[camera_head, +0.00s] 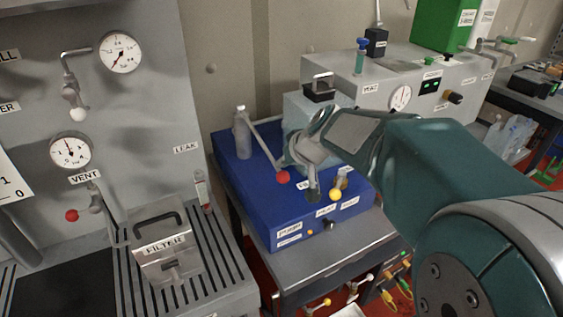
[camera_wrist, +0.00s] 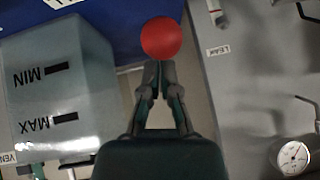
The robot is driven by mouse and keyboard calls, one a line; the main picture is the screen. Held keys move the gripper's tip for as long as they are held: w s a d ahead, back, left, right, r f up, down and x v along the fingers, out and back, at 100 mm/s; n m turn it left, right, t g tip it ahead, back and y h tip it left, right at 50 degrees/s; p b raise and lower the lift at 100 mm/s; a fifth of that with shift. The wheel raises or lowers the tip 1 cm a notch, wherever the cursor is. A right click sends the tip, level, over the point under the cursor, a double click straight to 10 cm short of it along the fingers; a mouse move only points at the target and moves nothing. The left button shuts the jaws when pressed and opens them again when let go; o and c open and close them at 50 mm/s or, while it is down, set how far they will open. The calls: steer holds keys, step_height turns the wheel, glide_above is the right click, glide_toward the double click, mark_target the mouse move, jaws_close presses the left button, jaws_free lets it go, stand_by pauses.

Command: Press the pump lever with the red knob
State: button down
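The blue pump box (camera_head: 228,150) stands in the middle of the head view, with a grey cylinder (camera_head: 242,135) on top. The pump lever (camera_head: 262,148) slants from the cylinder down to a red knob (camera_head: 283,177) at its end. In the wrist view the red knob (camera_wrist: 161,39) lies straight ahead of my gripper (camera_wrist: 160,68). Its fingertips are together, empty, and appear just short of the knob; I cannot tell whether they touch it.
A translucent tank marked MIN and MAX (camera_wrist: 60,90) is close beside my gripper. A yellow knob (camera_head: 335,194) sits at the box's front right. A second red knob (camera_head: 71,215) is on the left panel under VENT. A FILTER container (camera_head: 165,255) stands on the slatted tray.

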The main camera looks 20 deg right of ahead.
steer(key=s+d+r, duration=0.3)
steer(key=s+r, duration=0.1)
steer(key=s, duration=0.4)
steer(key=shift+s+d+r, duration=0.2)
steer(key=shift+s+d, duration=0.05)
steer(key=shift+s, duration=0.15)
stand_by(0.6)
steer(key=s+a+f+g+h, duration=0.1)
steer(key=s+a+f, duration=0.1)
steer(key=s, duration=0.5)
steer(key=s+a+f+m+g+h, duration=0.1)
steer(key=s+a+f+h, duration=0.1)
steer(key=s, duration=0.6)
steer(key=shift+s+a+f, duration=0.25)
steer(key=shift+s+f, duration=0.05)
steer(key=shift+f, duration=0.35)
